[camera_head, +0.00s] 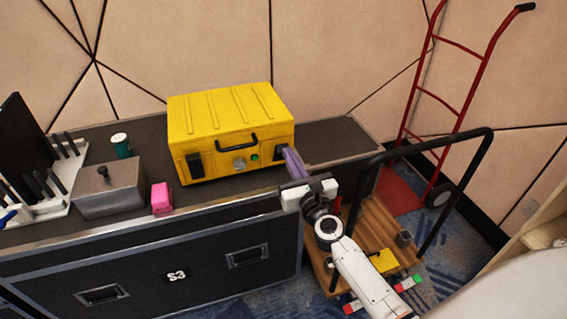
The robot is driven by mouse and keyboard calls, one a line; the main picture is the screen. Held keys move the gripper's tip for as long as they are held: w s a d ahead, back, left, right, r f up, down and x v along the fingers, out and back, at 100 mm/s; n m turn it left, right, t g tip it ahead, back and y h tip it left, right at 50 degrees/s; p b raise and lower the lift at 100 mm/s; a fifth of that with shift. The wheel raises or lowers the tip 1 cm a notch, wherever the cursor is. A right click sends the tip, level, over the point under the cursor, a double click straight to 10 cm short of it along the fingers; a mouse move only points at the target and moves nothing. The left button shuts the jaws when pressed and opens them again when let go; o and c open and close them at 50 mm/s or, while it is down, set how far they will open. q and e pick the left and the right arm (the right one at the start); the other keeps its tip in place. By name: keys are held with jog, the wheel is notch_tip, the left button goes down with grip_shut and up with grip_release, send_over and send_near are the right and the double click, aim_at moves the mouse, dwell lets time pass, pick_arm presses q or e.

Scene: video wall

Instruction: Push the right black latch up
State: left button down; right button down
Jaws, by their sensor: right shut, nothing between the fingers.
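A yellow hard case (225,118) stands closed on a black flight case (60,240). Its front has a black handle (238,147), a left black latch (194,165) and a right black latch (279,154). My right gripper (290,158) is shut and empty, its purple fingers at the right latch and partly overlapping its right side. I cannot tell whether the fingers touch the latch. My left gripper is not in view.
A grey box (110,192), a pink block (161,198) and a green cup (121,145) stand left of the yellow case. A wooden cart (375,225) with a black handle and a red hand truck (400,190) stand at the right. The flight case top right of the yellow case is clear.

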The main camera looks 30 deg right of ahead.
aim_at(285, 144)
pick_arm(q)
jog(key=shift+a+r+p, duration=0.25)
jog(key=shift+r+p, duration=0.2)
jog(key=shift+p, duration=0.15)
pick_arm(e)
jog(key=shift+w+d+r, duration=0.15)
jog(key=shift+w+r, duration=0.55)
jog(key=shift+w, duration=0.25)
jog(key=shift+w+d+r, duration=0.1)
jog(key=shift+w+r, duration=0.6)
jog(key=shift+w, duration=0.2)
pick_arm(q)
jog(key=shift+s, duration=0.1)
